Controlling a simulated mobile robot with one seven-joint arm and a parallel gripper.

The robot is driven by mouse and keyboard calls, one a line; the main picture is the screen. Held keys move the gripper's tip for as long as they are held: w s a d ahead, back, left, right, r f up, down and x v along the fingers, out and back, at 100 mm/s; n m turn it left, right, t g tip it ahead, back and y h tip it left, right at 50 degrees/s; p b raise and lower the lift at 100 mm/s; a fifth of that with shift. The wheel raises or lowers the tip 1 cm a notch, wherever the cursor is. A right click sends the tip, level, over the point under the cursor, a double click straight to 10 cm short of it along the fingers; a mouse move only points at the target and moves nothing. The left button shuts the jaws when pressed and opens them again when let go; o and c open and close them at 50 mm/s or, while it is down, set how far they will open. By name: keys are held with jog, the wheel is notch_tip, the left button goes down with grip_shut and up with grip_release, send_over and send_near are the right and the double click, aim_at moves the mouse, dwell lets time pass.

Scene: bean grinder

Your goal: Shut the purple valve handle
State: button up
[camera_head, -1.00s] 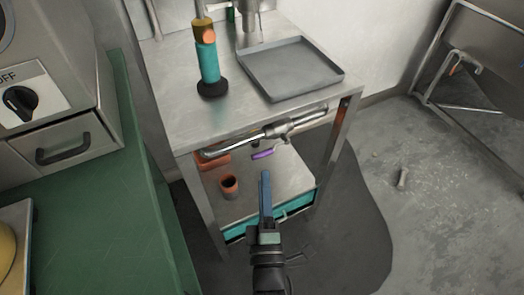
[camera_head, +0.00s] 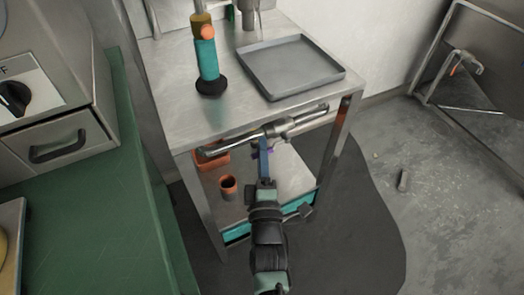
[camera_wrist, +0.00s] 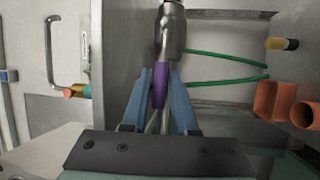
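The purple valve handle (camera_wrist: 160,88) hangs from a metal valve body (camera_wrist: 171,30) in the wrist view. In the head view only a bit of purple (camera_head: 270,150) shows beside my finger, under the metal pipe (camera_head: 238,143) at the front of the steel table. My gripper (camera_wrist: 159,72) has its two blue fingers on either side of the handle, with narrow gaps appearing between fingers and handle. It looks open around the handle. In the head view my gripper (camera_head: 264,143) reaches up to the pipe from the front, and its fingers overlap there.
The steel table (camera_head: 190,125) carries a grey tray (camera_head: 290,68) and a teal-handled tool (camera_head: 207,62). An orange cup (camera_head: 228,186) stands on the lower shelf. A green counter (camera_head: 90,220) is on the left. The floor on the right is mostly clear.

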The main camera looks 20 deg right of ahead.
grip_shut()
dwell(1.1)
